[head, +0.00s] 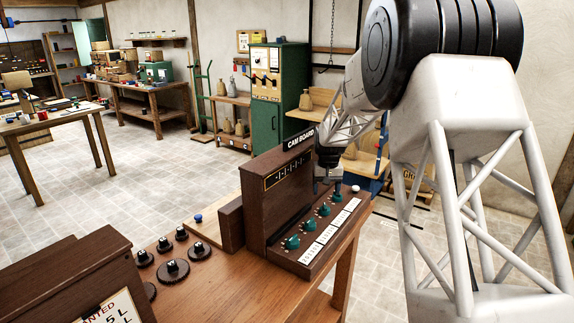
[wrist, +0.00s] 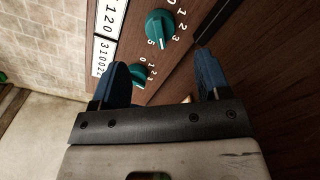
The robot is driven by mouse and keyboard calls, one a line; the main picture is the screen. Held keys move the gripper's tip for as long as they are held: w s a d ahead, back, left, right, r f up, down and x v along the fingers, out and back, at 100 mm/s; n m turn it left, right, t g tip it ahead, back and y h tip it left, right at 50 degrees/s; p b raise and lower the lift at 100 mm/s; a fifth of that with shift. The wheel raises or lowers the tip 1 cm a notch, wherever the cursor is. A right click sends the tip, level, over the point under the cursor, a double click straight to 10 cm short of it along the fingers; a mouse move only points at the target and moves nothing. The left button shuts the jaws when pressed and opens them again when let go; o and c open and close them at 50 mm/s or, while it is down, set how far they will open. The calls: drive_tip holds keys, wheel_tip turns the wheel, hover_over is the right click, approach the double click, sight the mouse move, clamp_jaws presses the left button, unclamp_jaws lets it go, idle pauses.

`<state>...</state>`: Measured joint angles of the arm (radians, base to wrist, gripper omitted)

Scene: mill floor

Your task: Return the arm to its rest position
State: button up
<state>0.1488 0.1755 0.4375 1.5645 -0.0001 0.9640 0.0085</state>
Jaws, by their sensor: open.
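My gripper (head: 328,186) is at the far end of the cam board (head: 277,207), low over its row of green knobs. In the wrist view my gripper (wrist: 163,70) is open, with its two blue fingers apart and nothing held between them. A green knob (wrist: 161,27) shows beyond the fingers, and another green knob (wrist: 139,76) shows near the left finger. I cannot tell whether a finger touches that knob. My white lattice arm fills the right of the head view.
The cam board stands on a wooden bench (head: 205,263). Several black knobbed discs (head: 172,268) and a blue peg (head: 198,218) are left of it. A dark box with a paper notice (head: 110,307) is at lower left. A green cabinet (head: 280,100) stands behind; open tiled floor (head: 150,180) lies left.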

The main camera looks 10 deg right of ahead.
drive_tip(key=s+a+r, duration=0.3)
drive_tip(key=s+r, duration=0.2)
drive_tip(key=s, duration=0.3)
drive_tip(key=s+a+r+t, duration=0.1)
drive_tip(key=s+a+r, duration=0.1)
drive_tip(key=s+r, duration=0.45)
drive_tip(key=s+a+r, duration=0.3)
drive_tip(key=s, duration=0.7)
drive_tip(key=s+a+f, duration=0.1)
drive_tip(key=s+a, duration=0.1)
drive_tip(key=s, duration=1.2)
drive_tip(key=s+a+n+t, duration=0.1)
drive_tip(key=s+a, duration=0.1)
drive_tip(key=s, duration=1.2)
drive_tip(key=shift+s+f+n+t, duration=0.25)
drive_tip(key=shift+f+n+t, duration=0.05)
drive_tip(key=shift+f, duration=0.1)
drive_tip(key=shift+w, duration=0.15)
